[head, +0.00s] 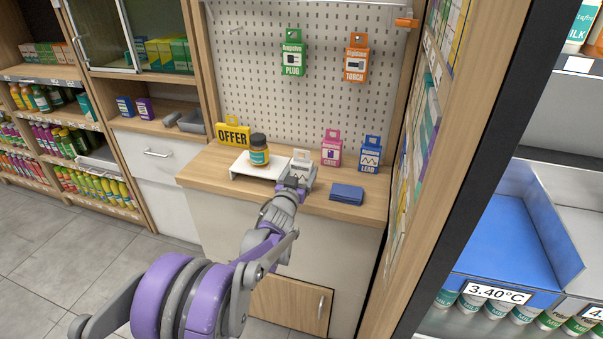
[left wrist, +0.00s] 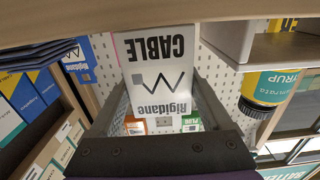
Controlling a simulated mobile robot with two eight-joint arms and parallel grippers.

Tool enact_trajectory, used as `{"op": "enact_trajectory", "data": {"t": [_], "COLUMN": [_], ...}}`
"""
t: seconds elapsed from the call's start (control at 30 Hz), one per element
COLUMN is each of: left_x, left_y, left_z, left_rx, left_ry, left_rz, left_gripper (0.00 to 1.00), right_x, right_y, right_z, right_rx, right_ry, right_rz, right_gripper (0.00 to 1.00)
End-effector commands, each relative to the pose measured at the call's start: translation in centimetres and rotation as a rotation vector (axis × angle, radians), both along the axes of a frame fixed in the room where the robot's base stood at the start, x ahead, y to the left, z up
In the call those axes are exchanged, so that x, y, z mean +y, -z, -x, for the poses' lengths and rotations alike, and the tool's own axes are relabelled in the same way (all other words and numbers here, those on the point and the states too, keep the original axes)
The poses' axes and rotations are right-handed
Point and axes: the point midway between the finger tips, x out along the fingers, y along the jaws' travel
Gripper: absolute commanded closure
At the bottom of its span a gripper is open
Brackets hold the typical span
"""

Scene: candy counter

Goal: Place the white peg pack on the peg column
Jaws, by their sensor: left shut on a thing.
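My left gripper (head: 294,184) is shut on the white peg pack (head: 302,160), just above the wooden counter beside the white riser. In the left wrist view the white peg pack (left wrist: 160,65) shows upside down between the fingers, printed "CABLE". The pegboard (head: 325,95) stands behind the counter. A green "PLUG" pack (head: 293,59) and an orange "TORCH" pack (head: 356,62) hang on it, side by side. A faint thin peg shows at its upper left; I cannot clearly make out other bare pegs. My right gripper is not in view.
A side panel (head: 425,130) bounds the right.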

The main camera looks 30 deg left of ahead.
Motion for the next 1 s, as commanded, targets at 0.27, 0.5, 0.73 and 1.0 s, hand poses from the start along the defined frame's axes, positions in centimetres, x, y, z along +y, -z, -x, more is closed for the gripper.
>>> {"op": "enact_trajectory", "data": {"t": [0.27, 0.5, 0.73, 1.0], "left_x": [0.0, 0.0, 0.0, -0.8], "left_y": [0.3, 0.6, 0.4, 0.2], "left_z": [0.0, 0.0, 0.0, 3.4], "left_rx": [0.0, 0.0, 0.0, 0.0], "left_ry": [0.0, 0.0, 0.0, 0.0], "left_rz": [0.0, 0.0, 0.0, 0.0], "left_gripper": [0.67, 0.0, 0.0, 0.0], "right_x": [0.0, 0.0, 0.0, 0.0], "right_y": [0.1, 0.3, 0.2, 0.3], "right_z": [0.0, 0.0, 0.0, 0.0], "right_rx": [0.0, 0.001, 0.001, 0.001], "right_ry": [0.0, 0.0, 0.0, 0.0], "right_rz": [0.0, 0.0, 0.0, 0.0], "right_gripper": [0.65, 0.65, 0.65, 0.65]}}
